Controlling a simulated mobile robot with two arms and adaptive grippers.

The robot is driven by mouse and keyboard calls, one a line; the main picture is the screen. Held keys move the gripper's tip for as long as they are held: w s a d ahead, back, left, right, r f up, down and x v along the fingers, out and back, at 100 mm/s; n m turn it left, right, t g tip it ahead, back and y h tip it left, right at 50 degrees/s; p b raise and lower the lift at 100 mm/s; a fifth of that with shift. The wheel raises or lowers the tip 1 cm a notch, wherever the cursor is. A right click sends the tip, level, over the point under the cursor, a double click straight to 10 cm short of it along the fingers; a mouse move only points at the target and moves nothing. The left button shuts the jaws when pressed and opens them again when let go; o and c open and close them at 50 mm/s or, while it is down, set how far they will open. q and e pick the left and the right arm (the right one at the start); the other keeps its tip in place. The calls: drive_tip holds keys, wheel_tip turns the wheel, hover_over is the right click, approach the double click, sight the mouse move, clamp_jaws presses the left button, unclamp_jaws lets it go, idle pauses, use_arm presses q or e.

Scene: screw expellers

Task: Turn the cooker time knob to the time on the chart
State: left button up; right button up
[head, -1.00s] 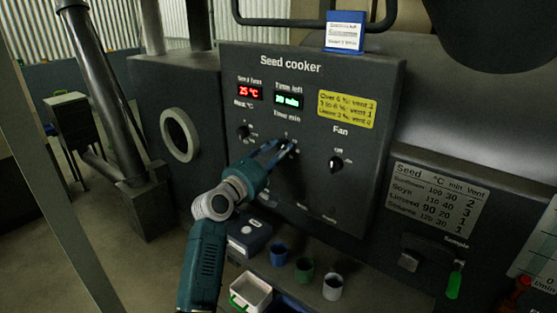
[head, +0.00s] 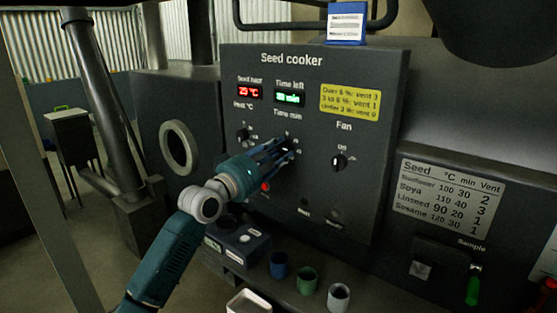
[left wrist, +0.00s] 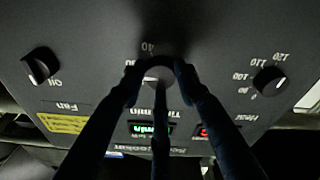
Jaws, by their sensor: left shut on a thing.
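The seed cooker panel (head: 300,70) carries the time knob, which is mostly hidden by my fingers in the head view. In the left wrist view the time knob (left wrist: 160,75) shows round and grey between my fingers, under the "Time min" label. My left gripper (head: 284,148) is shut on it; its fingers also show in the left wrist view (left wrist: 158,82). The knob's pointer is hard to read. The chart (head: 447,197) at the right lists seeds with °C, min and vent. The green time-left display (head: 289,98) is too blurred to read surely. My right gripper is not in view.
The heat knob (head: 243,135) is left of my gripper and the fan knob (head: 339,162) right of it. A blue card holder (head: 346,24) stands on top. Blue (head: 279,265), green (head: 306,280) and grey (head: 338,297) cups stand below the panel.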

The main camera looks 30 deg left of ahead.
use_arm(q)
drive_tip(key=shift+f+m+b, duration=0.1)
drive_tip(key=shift+m+b, duration=0.45)
drive_tip(key=shift+m, duration=0.65)
drive_tip(key=shift+h, duration=0.3)
drive_tip(key=o, duration=1.2)
drive_tip(key=shift+c, duration=0.2)
drive_tip(key=shift+a, duration=0.1)
drive_tip(key=shift+s, duration=0.1)
drive_tip(key=s+a+f, duration=0.1)
drive_tip(key=s, duration=1)
drive_tip(key=shift+s, duration=0.35)
drive_tip(key=shift+f, duration=0.1)
